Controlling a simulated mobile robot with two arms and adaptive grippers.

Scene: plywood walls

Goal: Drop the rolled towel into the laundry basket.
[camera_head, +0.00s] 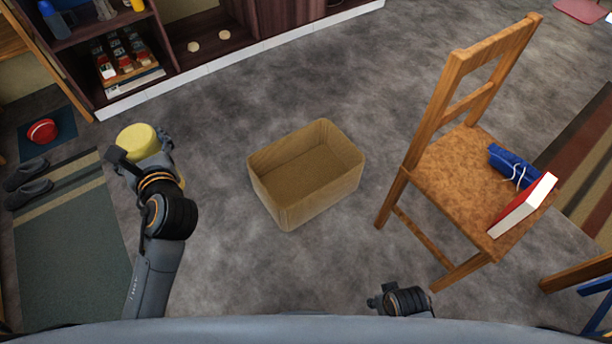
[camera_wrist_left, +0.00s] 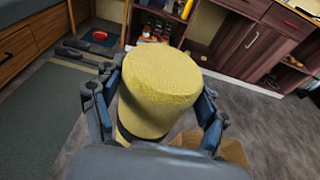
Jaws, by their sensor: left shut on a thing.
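The rolled towel is a thick yellow cylinder (camera_head: 137,141). My left gripper (camera_head: 143,160) is shut on it and holds it up, left of the basket in the head view.
A wooden chair (camera_head: 440,170) stands right of the basket, with a blue roll (camera_head: 513,166) and a red book (camera_head: 522,205) on its seat. A dark shelf (camera_head: 190,55) lines the back. Grey slippers (camera_head: 28,183) lie at the left. The floor around the basket is clear.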

